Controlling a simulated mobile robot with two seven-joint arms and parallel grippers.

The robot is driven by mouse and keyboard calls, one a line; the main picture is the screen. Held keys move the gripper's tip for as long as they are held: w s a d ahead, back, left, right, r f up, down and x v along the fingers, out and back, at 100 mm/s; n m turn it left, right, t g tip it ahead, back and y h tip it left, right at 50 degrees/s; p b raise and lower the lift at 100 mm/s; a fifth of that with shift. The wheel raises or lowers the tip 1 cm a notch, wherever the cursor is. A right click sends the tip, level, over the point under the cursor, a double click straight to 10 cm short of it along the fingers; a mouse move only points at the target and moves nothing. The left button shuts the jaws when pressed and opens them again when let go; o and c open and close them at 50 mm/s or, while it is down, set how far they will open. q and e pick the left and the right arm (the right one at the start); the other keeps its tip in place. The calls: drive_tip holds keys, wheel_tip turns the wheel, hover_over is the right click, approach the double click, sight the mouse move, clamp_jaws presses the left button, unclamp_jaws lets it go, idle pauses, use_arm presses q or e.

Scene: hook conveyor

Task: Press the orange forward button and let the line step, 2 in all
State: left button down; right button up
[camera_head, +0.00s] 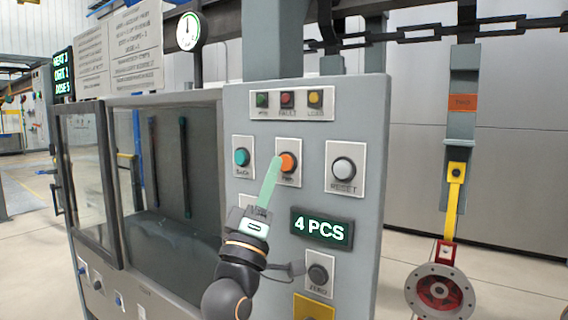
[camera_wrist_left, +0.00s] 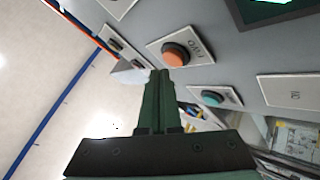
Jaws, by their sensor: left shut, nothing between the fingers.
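The orange forward button (camera_head: 288,162) sits on a white plate on the grey control panel (camera_head: 300,108). My left gripper (camera_head: 277,160) is shut and empty, its fingertips right at the left edge of the button in the head view. In the left wrist view the orange button (camera_wrist_left: 175,55) shows just beyond the fingertips (camera_wrist_left: 159,74); I cannot tell whether they touch it. A display (camera_head: 321,228) below reads "4 PCS". My right gripper is not in view.
A teal button (camera_head: 241,157) is left of the orange one and a grey RESET button (camera_head: 344,167) is right. A ZERO knob (camera_head: 318,274) sits below. A red flanged part (camera_head: 440,291) hangs from a yellow hook (camera_head: 454,200) right of the panel, under the chain (camera_head: 440,34).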

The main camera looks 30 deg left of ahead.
use_arm(q)
drive_tip(key=shift+w, duration=0.35)
